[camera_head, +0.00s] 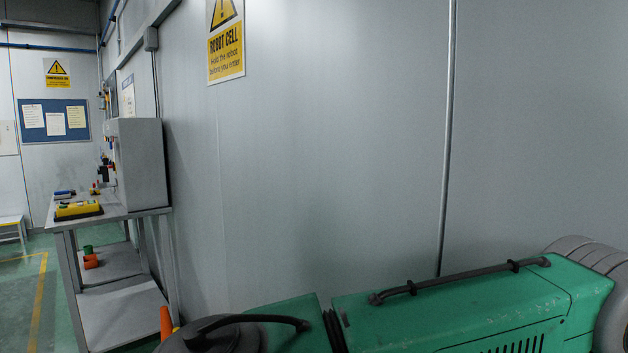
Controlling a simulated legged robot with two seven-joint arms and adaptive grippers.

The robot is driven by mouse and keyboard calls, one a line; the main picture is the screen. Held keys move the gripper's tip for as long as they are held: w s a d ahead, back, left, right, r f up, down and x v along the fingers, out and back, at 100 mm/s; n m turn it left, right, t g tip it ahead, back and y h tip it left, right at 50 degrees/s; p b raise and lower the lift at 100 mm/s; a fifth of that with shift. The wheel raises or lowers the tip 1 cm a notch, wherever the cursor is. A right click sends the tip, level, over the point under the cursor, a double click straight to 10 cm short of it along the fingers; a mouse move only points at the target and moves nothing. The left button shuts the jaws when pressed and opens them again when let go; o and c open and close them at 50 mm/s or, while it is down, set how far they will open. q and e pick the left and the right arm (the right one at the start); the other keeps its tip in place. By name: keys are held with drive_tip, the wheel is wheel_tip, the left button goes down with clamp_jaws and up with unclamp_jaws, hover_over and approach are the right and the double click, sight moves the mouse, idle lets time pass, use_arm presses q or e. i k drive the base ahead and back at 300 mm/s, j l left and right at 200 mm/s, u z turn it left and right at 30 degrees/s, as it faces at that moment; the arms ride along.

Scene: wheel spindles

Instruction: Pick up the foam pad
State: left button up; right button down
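I cannot make out a foam pad in this view. Neither of my grippers shows in the head view. A small yellow item (78,209) on a dark base lies on the metal workbench (115,211) at the left. A small blue item (64,192) lies behind it.
A green machine (470,312) with a black handle fills the lower right, close to the grey wall (330,150). A grey cabinet (140,165) stands on the workbench. Green floor (18,300) is open at far left.

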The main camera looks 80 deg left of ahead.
sight(61, 194)
drive_tip(key=u, duration=4)
drive_tip(key=i+u, duration=0.3)
drive_tip(key=u, duration=0.15)
drive_tip(key=i, duration=6.1)
drive_tip(key=i+z, duration=0.15)
drive_tip(key=i, duration=0.4)
drive_tip(key=i+j+z, duration=0.15)
drive_tip(key=i, duration=0.4)
drive_tip(key=i+j+z, duration=0.15)
drive_tip(key=i, duration=0.45)
drive_tip(key=j, duration=0.1)
